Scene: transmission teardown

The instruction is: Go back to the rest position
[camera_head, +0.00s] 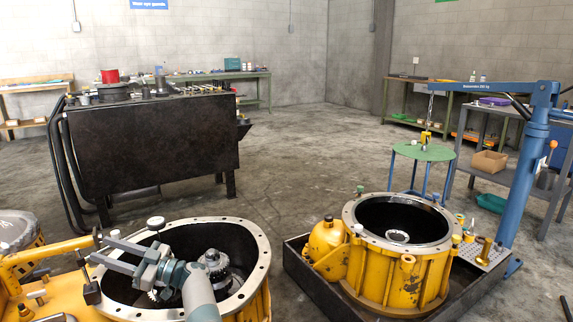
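My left gripper (99,249) is over the near-left yellow housing (255,297), with my grey arm rising from the bottom of the view. Its two fingers point left and stand apart, with nothing seen between them. The housing is open at the top, with a pale bolted flange. A gear (213,262) shows inside it, beside my arm; part of the interior is hidden by the arm. My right gripper is not in view.
A second yellow housing (390,277) stands in a dark tray (318,290) to the right. Behind are a blue hoist (530,150), a green round stool (424,151) and a dark workbench (155,148) with tools. Open floor lies between them.

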